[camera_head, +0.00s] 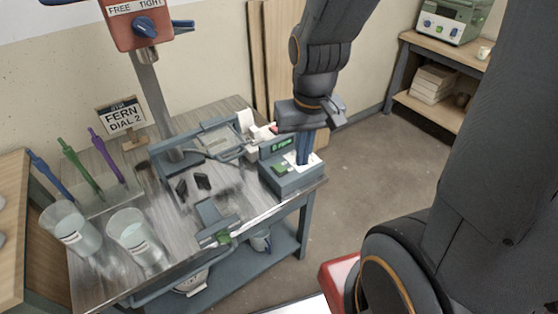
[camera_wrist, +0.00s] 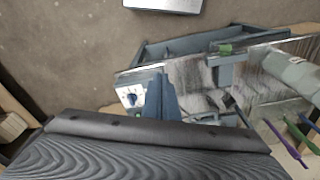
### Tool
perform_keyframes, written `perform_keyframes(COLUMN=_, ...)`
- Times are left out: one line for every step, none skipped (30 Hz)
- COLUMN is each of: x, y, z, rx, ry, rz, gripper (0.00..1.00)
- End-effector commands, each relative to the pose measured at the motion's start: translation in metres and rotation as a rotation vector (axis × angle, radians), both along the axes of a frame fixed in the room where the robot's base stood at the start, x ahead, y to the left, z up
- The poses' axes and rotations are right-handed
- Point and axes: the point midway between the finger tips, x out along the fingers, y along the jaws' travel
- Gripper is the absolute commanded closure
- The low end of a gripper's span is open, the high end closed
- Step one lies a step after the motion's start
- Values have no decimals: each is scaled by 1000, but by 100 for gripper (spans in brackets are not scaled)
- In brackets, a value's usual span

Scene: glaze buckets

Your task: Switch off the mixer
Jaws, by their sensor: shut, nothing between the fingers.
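The mixer's red head (camera_head: 138,22) with a blue knob and a "FREE TIGHT" label stands on a grey column (camera_head: 152,95) at the upper left. A grey control box (camera_head: 286,187) with a green panel and a white top plate sits at the table's right corner. The box also shows in the wrist view (camera_wrist: 128,82), with a dark knob on its white plate. My gripper (camera_head: 303,161) is shut and empty, its blue fingers pointing down at the box's top. In the wrist view my gripper (camera_wrist: 160,78) overlaps the box's right part; I cannot tell whether it touches.
The grey worktable (camera_head: 205,187) holds two clear beakers (camera_head: 136,240), a rack with blue, green and purple tools (camera_head: 108,157), and a "FERN DIAL 2" sign (camera_head: 122,118). A shelf (camera_head: 437,107) with a green device (camera_head: 452,20) stands at the back right. Open floor lies right of the table.

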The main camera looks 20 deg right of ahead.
Motion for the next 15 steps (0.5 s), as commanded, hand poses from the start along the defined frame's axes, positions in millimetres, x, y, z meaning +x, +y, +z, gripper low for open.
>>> perform_keyframes(x=11, y=1, z=-2, rx=4, ry=11, rz=-44, gripper=100)
perform_keyframes(x=19, y=1, z=-2, rx=7, ry=20, rz=-84, gripper=100)
perform_keyframes(x=31, y=2, z=-4, rx=11, ry=35, rz=-148, gripper=100)
perform_keyframes(x=41, y=2, z=-5, rx=14, ry=49, rz=-203, gripper=100)
perform_keyframes(x=52, y=3, z=-6, rx=15, ry=63, rz=-263, gripper=100)
perform_keyframes(x=66, y=3, z=-9, rx=15, ry=84, rz=-348, gripper=100)
perform_keyframes(x=78, y=4, z=-11, rx=14, ry=97, rz=-415, gripper=100)
perform_keyframes(x=89, y=4, z=-13, rx=12, ry=111, rz=-484, gripper=100)
perform_keyframes(x=104, y=5, z=-17, rx=7, ry=129, rz=-573, gripper=100)
perform_keyframes(x=114, y=5, z=-19, rx=2, ry=141, rz=-638, gripper=100)
perform_keyframes(x=124, y=6, z=-22, rx=-4, ry=152, rz=-701, gripper=100)
perform_keyframes(x=136, y=7, z=-25, rx=-13, ry=165, rz=-783, gripper=100)
perform_keyframes(x=144, y=7, z=-28, rx=-19, ry=174, rz=-840, gripper=100)
perform_keyframes(x=152, y=8, z=-30, rx=-26, ry=182, rz=-896, gripper=100)
perform_keyframes(x=161, y=8, z=-33, rx=-36, ry=191, rz=-960, gripper=100)
